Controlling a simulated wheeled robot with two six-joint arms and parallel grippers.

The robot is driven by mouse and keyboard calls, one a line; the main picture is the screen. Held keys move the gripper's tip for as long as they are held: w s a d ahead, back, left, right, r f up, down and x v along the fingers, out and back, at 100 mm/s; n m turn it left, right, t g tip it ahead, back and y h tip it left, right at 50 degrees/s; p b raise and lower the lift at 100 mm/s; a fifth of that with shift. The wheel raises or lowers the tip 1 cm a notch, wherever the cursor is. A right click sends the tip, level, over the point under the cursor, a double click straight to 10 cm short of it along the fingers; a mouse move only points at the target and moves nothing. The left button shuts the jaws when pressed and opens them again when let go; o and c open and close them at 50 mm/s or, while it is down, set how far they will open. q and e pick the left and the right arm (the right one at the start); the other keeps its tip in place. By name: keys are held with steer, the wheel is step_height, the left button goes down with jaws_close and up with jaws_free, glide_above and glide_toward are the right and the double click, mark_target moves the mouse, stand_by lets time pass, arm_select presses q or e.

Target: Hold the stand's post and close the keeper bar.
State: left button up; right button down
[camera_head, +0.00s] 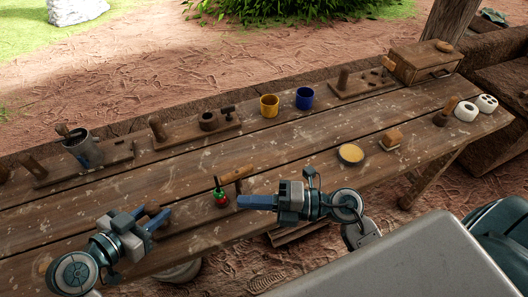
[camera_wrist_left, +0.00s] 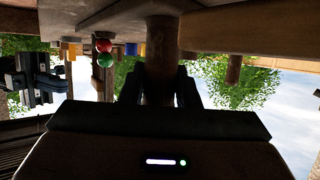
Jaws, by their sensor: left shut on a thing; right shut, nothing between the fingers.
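My left gripper (camera_head: 150,222) is shut on an upright brown wooden post (camera_head: 152,209) near the table's front edge. In the left wrist view, which is upside down, the post (camera_wrist_left: 160,55) stands between the fingers. A light brown wooden bar (camera_head: 237,174) lies slantwise above the table, with a short dark upright under its right part; I take it for the keeper bar, but cannot be sure. A red and green piece (camera_head: 221,198) is just below its left end, also in the left wrist view (camera_wrist_left: 103,47). My right gripper (camera_head: 240,202) is shut and empty beside it.
Behind stand a grey can of tools (camera_head: 82,149), a yellow mug (camera_head: 269,105), a blue mug (camera_head: 305,98) and wooden boards with pegs (camera_head: 205,127). A round yellow-topped dish (camera_head: 351,154) and a sponge-like block (camera_head: 391,139) lie right. The mid-table planks are mostly clear.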

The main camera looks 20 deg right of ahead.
arm_select(q)
steer(key=o, duration=1)
arm_select(e)
steer(key=s+d+r, duration=0.4)
steer(key=s+d, duration=0.2)
steer(key=d, duration=0.1)
steer(key=shift+d, duration=0.35)
arm_select(q)
steer(key=shift+v, duration=5.95)
steer(key=shift+s, duration=0.1)
